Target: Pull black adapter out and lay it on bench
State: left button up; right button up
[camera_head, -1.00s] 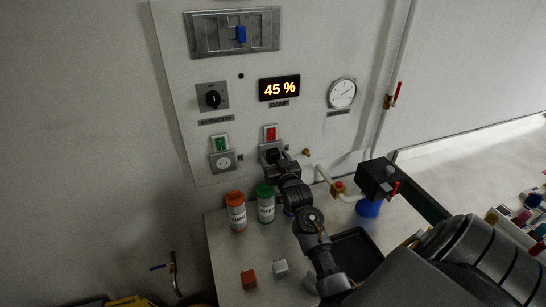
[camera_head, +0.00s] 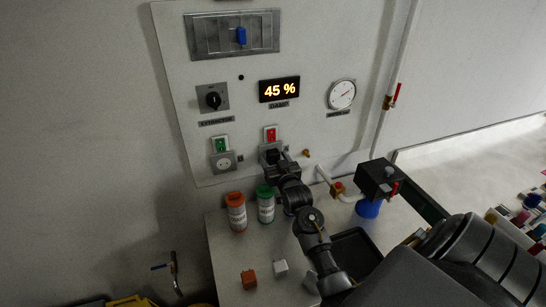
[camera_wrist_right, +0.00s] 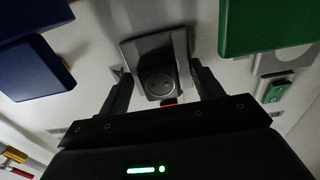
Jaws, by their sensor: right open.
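The black adapter (camera_head: 272,156) sits in the right-hand wall socket, below the red switch (camera_head: 270,134). In the right wrist view the adapter (camera_wrist_right: 158,84) shows between my fingers, its round face toward the camera, in front of the grey socket plate (camera_wrist_right: 137,50). My right gripper (camera_head: 281,160) is at the socket, also seen in the right wrist view (camera_wrist_right: 163,88), with its fingers open on either side of the adapter. Gaps show between fingers and adapter. The bench (camera_head: 228,260) lies below the panel. My left gripper is not in view.
An orange-lidded jar (camera_head: 236,212) and a green-lidded jar (camera_head: 265,205) stand on the bench left of my arm. A red-brown block (camera_head: 249,279) and a white block (camera_head: 281,267) lie nearer. A black tray (camera_head: 356,250) is right of my arm. An empty socket (camera_head: 223,162) is to the left.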

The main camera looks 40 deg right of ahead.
aim_at(275, 160)
jog(key=shift+c, duration=0.3)
jog(key=c, duration=1.4)
jog(key=shift+o, duration=0.2)
jog(key=shift+p+v, duration=0.85)
jog(key=shift+v, duration=0.65)
jog(key=shift+p+v, duration=0.7)
jog(key=shift+v, duration=0.8)
jog(key=shift+a, duration=0.1)
